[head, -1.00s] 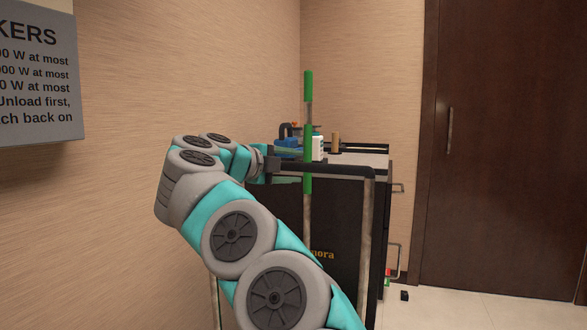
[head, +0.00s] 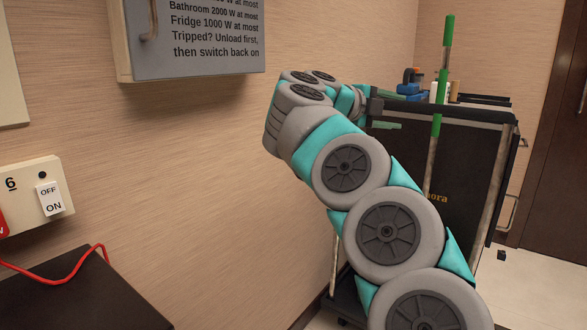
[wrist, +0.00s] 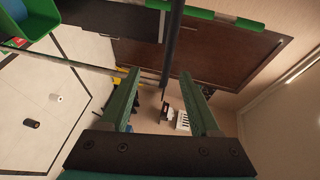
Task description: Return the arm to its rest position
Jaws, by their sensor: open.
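My arm, teal and grey, rises from the bottom of the head view and bends over at its top. My gripper (head: 388,124) points right, at the left end of a dark cart (head: 415,165). The wrist view shows my gripper (wrist: 159,74) with its two green fingers wide apart and nothing held between them. A dark bar (wrist: 172,45) lies beyond the fingertips; I cannot tell how near it is.
A pole with green sleeves (head: 444,60) stands upright by the cart. Bottles and a blue item (head: 411,91) are on the cart top. A grey sign (head: 195,35), a switch box (head: 32,198) and a dark surface (head: 80,298) with a red cable are at left.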

